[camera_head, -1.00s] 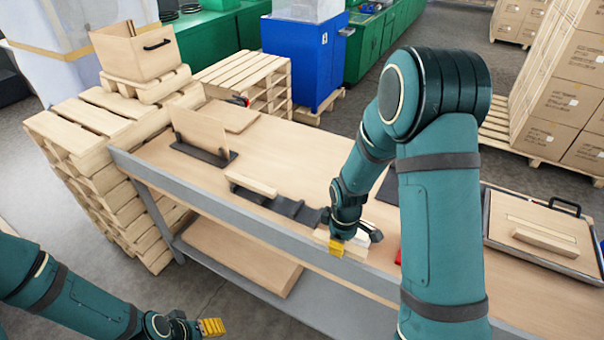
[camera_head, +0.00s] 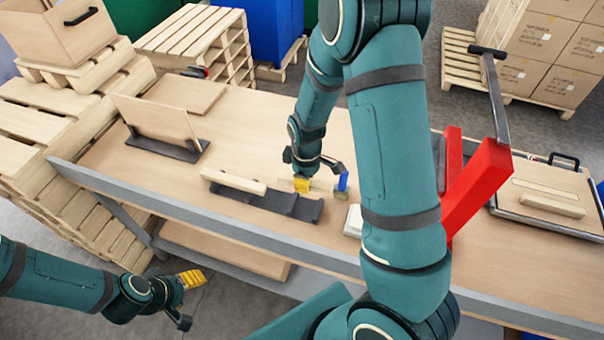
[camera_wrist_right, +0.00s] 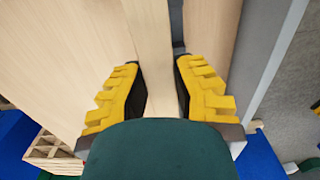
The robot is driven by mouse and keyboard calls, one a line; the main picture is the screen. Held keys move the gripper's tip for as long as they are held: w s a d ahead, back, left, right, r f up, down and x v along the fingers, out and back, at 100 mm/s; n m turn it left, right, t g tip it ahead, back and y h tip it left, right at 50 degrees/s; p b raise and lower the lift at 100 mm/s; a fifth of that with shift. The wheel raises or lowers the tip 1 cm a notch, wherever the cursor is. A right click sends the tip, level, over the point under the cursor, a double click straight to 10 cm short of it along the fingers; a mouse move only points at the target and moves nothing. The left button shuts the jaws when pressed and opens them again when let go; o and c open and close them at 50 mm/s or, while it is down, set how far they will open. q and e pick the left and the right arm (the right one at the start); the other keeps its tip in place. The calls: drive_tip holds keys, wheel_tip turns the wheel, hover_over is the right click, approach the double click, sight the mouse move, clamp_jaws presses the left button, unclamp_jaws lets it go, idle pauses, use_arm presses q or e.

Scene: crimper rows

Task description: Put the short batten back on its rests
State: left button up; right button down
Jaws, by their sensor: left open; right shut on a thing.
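The short batten (camera_head: 323,188) is a pale wooden bar. My right gripper (camera_head: 318,184) is shut on it, above the table near the far right part of the dark rests (camera_head: 290,203). In the right wrist view, the batten (camera_wrist_right: 150,35) runs between the yellow fingers of the gripper (camera_wrist_right: 158,85). Part of it is hidden by the fingers, and I cannot tell whether it touches the rests. Another pale batten (camera_head: 233,181) lies across the left part of the rests. My left gripper (camera_head: 188,298) is open and empty, low in front of the table.
A board (camera_head: 155,122) stands in a dark holder at the left. A red tool (camera_head: 478,188) with a dark handle stands right of my right arm. A white block (camera_head: 354,220) and a small blue item (camera_head: 343,182) are close to the gripper. A tray (camera_head: 500,209) lies at the right.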

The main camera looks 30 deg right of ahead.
drive_tip(key=shift+s, duration=0.15)
drive_tip(key=shift+d, duration=0.1)
wheel_tip(320, 180, down, 10)
drive_tip(key=b, duration=0.8)
drive_tip(key=shift+r, duration=0.15)
idle(0.4)
drive_tip(key=c, duration=0.8)
unclamp_jaws()
drive_tip(key=shift+r, duration=0.1)
wheel_tip(320, 180, up, 12)
drive_tip(key=shift+f, duration=0.1)
